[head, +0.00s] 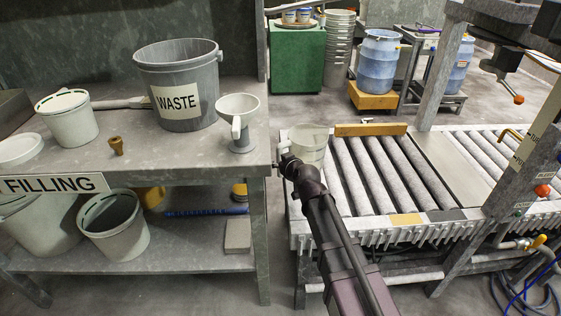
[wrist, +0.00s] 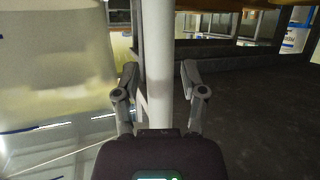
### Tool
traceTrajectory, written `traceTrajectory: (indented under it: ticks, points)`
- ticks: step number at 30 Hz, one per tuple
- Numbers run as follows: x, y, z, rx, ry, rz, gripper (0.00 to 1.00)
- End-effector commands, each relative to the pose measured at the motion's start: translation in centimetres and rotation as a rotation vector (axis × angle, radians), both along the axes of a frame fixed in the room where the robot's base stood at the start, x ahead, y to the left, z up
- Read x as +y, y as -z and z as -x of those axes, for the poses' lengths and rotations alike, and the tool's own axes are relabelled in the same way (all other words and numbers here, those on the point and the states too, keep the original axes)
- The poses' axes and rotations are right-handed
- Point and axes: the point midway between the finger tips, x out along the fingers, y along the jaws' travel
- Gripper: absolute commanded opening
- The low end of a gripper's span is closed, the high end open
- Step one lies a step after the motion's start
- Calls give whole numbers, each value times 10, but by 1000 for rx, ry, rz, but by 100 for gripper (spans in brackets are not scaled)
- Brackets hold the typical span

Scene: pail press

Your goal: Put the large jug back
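The large jug (head: 308,146) is pale and translucent. In the head view it is upright at the left end of the roller conveyor, beside the filling bench; I cannot tell whether it rests on the rollers. In the wrist view its body (wrist: 55,75) fills the left side, and its white upright handle (wrist: 158,60) runs between my fingers. My gripper (wrist: 160,72) is around the handle, with a narrow gap showing on each side, so it looks open. In the head view my gripper (head: 288,163) is at the jug's near left side, its fingers hard to make out.
The filling bench (head: 200,157) holds a grey WASTE bucket (head: 180,112), a white funnel-shaped vessel (head: 238,120) near its right edge, a white pail (head: 67,120) and a small brown fitting (head: 116,146). A wooden bar (head: 370,129) crosses the conveyor's back. The conveyor rollers (head: 380,170) are clear.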

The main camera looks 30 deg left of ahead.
Motion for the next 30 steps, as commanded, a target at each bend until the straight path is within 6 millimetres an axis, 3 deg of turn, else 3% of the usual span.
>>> traceTrajectory:
  ticks: [15, 23, 30]
  points:
    - [-1, -3, 0, 0, 0, 0, 65]
    - [-20, -13, 16, 0, 0, 0, 65]
    - [-50, -29, 39, 0, 1, 0, 65]
